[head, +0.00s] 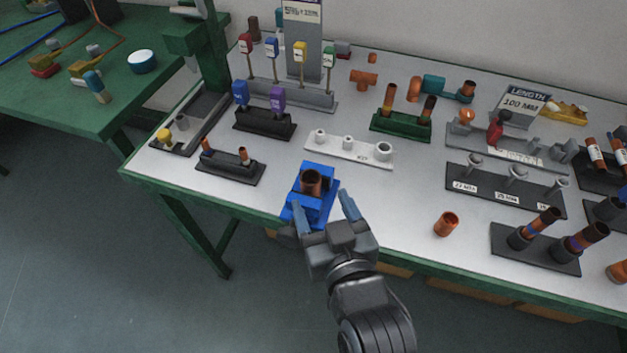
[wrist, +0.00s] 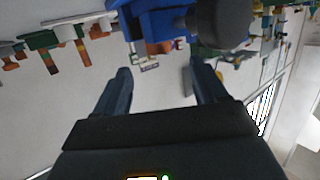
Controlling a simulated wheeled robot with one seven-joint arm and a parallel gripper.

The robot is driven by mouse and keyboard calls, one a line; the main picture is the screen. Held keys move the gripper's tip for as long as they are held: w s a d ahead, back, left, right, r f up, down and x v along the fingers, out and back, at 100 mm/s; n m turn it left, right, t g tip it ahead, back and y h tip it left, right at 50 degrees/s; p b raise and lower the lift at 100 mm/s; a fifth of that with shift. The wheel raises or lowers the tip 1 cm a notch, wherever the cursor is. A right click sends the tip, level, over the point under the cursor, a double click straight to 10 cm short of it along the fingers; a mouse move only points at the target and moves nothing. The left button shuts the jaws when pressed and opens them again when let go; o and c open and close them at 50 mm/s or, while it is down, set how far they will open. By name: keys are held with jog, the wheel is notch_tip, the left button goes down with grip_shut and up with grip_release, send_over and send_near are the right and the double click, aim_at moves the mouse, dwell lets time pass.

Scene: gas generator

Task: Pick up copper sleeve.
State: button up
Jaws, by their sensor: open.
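Another copper tube (head: 311,182) stands in a blue holder (head: 318,206) near the front edge. My gripper (head: 324,208) is open at the near side of that holder, with one finger at its left and one at its right. In the wrist view, my fingers (wrist: 160,72) are apart with nothing between them. The blue holder (wrist: 155,22) is at the top there, beyond the fingertips. I cannot tell whether a finger touches it.
A white rack (head: 350,150) stands behind the holder, and a black rack (head: 230,165) stands to its left. A dark rack with copper tubes (head: 540,250) is at the right. Clear tabletop (head: 405,205) lies between the holder and the loose sleeve.

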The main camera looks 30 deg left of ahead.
aim_at(308, 171)
jog(key=p+x, duration=0.1)
jog(key=x, duration=0.5)
jog(key=shift+w+a+f, duration=0.15)
jog(key=shift+w+a, duration=0.05)
jog(key=shift+c, duration=0.2)
jog(key=c, duration=1.1)
jog(key=shift+c, duration=0.3)
